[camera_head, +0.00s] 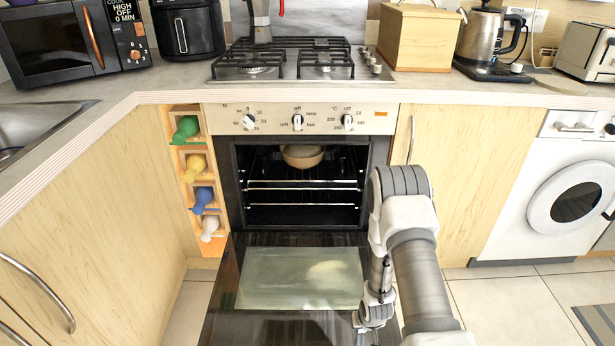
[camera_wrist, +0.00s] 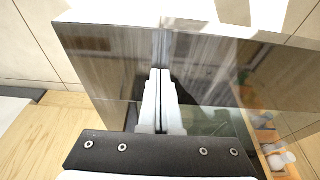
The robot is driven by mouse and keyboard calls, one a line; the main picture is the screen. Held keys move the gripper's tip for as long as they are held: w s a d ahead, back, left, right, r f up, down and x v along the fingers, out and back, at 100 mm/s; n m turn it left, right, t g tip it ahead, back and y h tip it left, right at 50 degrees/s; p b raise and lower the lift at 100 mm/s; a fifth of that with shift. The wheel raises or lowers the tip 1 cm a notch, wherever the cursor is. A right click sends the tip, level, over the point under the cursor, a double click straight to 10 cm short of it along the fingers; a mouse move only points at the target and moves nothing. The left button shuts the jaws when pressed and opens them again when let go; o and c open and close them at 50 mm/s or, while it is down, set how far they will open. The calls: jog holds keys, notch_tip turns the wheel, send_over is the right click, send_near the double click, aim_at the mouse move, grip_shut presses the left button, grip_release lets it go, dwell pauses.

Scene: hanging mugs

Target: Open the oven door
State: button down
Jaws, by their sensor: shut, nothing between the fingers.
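The oven (camera_head: 298,117) stands under the hob, and its cavity is exposed. The oven door (camera_head: 300,278) is folded down in front of the cavity and looks about level, with its dark inner side and glass pane facing up. My gripper (camera_head: 366,334) is over the right part of the door near its front edge, partly cut off by the picture's bottom. In the wrist view my gripper (camera_wrist: 160,75) has its two fingers together and empty, with the dark door (camera_wrist: 215,75) beneath and around them. I cannot tell whether the fingers touch the door.
A bowl (camera_head: 302,156) sits on a rack (camera_head: 302,186) inside the oven. A bottle rack (camera_head: 196,185) is left of the oven. Cabinets flank it, and a washing machine (camera_head: 565,195) stands at the right.

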jog(key=p+v, duration=0.5)
jog(key=v, duration=0.2)
jog(key=shift+w+r, duration=0.15)
jog(key=shift+r, duration=0.05)
dwell(0.4)
jog(key=p+v, duration=0.5)
jog(key=v, duration=1.2)
jog(key=shift+r+p, duration=0.2)
jog(key=shift+p, duration=0.2)
